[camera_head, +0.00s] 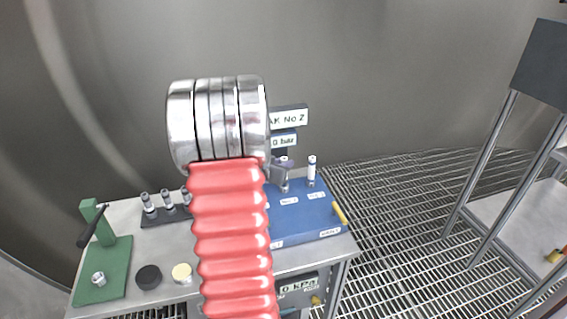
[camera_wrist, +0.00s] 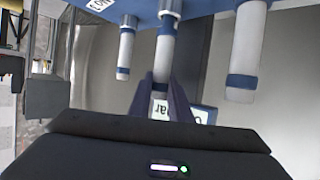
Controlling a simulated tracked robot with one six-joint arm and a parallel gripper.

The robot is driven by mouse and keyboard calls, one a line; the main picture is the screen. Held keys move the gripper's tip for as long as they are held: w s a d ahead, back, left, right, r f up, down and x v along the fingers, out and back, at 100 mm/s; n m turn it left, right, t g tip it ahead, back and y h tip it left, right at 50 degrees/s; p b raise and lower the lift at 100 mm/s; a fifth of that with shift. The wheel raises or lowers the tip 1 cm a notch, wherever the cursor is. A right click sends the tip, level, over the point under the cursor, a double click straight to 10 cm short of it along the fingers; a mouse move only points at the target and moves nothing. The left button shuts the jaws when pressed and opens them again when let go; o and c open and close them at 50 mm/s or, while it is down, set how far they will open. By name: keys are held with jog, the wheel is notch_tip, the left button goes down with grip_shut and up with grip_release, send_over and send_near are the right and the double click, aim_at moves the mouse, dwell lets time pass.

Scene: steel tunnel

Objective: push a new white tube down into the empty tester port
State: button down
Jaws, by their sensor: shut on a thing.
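The blue tester (camera_head: 300,222) stands on the bench, partly hidden behind my red arm sleeve. One white tube (camera_head: 311,170) stands upright in its right part. In the wrist view, the picture is turned over and the tester (camera_wrist: 200,6) is at the top. My gripper (camera_wrist: 162,85) is shut on the middle white tube (camera_wrist: 164,52), which has blue bands and lines up with a collar on the tester. I cannot tell how deep it sits. Other white tubes stand on either side, one at left (camera_wrist: 126,50) and a nearer one at right (camera_wrist: 246,45), both apart from my fingers.
A dark rack (camera_head: 166,214) with several grey-capped tubes stands left of my arm. A green press (camera_head: 105,265), a black puck (camera_head: 148,277) and a cream puck (camera_head: 182,273) are at the left front. A display sign (camera_head: 288,118) rises behind the tester. A yellow handle (camera_head: 340,213) is at its right.

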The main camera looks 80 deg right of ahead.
jog(key=shift+f, duration=0.85)
jog(key=c, duration=1.6)
grip_release()
jog(key=shift+o, duration=0.2)
jog(key=v, duration=1.3)
jog(key=shift+a+r, duration=0.15)
jog(key=shift+a, duration=0.2)
jog(key=shift+w, duration=0.2)
